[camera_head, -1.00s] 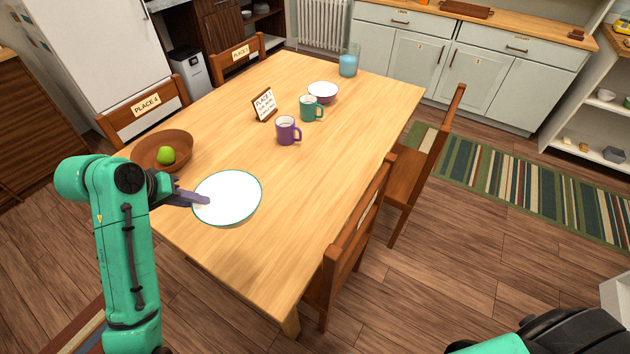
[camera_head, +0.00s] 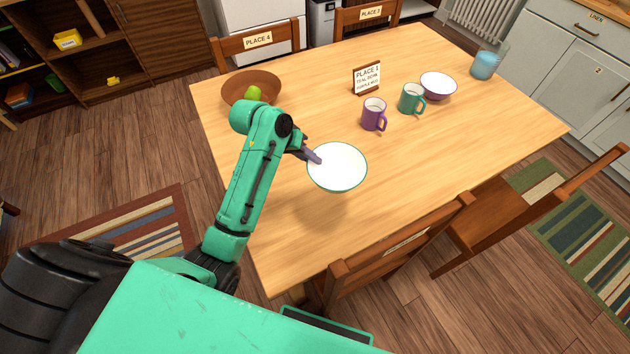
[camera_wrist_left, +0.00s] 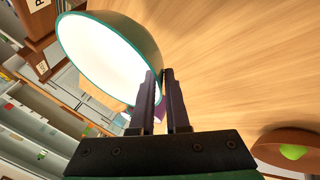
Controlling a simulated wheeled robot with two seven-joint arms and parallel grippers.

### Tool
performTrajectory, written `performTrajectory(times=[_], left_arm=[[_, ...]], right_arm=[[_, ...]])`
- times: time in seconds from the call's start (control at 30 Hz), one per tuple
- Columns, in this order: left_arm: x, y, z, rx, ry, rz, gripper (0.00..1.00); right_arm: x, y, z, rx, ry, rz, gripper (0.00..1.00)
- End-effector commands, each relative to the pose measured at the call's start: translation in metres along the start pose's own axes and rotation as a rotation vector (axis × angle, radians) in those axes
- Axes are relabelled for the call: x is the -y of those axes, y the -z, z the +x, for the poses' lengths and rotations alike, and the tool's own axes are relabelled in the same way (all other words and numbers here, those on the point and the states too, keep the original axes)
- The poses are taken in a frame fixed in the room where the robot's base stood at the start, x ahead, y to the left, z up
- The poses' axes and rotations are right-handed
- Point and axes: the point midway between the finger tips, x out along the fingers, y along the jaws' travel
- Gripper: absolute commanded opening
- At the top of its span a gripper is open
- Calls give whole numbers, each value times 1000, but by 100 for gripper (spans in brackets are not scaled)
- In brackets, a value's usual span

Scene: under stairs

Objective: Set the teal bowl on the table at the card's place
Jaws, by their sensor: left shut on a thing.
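The teal bowl (camera_head: 337,167), white inside with a teal rim, is in my left gripper (camera_head: 316,158) above the wooden table (camera_head: 430,185). Its shadow lies on the table below it. The left gripper is shut on the bowl's rim; the wrist view shows the fingers (camera_wrist_left: 160,88) at the rim of the bowl (camera_wrist_left: 108,62). The card (camera_head: 367,77) stands on the far part of the table and reads teal bowl and purple mug; its place number is hard to read. My right gripper is out of view.
A purple mug (camera_head: 374,114), a teal mug (camera_head: 411,98), a white-and-purple bowl (camera_head: 438,85) and a blue glass (camera_head: 486,65) stand beyond the bowl. A wooden bowl (camera_head: 240,83) with a green apple (camera_head: 254,93) is at left. Chairs surround the table; its near middle is clear.

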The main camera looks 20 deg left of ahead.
Motion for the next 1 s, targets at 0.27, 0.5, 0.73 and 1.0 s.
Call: performTrajectory(times=[0.27, 0.5, 0.73, 1.0], left_arm=[[31, -22, 58, 0, 0, -2, 0], [49, -36, 92, 0, -1, -2, 0], [51, -36, 95, -3, -1, 1, 0], [52, -37, 96, -1, 1, 0, 43]], right_arm=[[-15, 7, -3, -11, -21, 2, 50], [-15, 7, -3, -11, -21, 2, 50], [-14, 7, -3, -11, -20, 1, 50], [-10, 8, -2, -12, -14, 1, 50]])
